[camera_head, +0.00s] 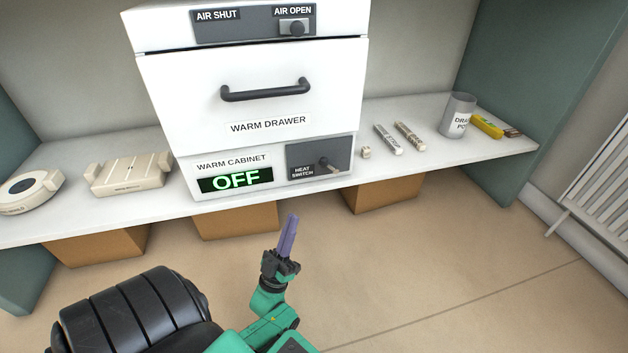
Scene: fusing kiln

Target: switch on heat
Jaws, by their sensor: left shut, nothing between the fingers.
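The heat switch (327,164) is a small knob with a lever on a dark grey panel at the lower right front of the white warm cabinet (185,172). The green display (236,179) beside it reads OFF. My left gripper (290,222) is shut and empty, its purple fingers pointing up. It is in front of the counter, below and a little left of the switch, apart from it. My right gripper is not in view.
A warm drawer with a dark handle (265,91) and an air slider (294,27) are above. Brown boxes (235,220) are below. The floor in front is clear.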

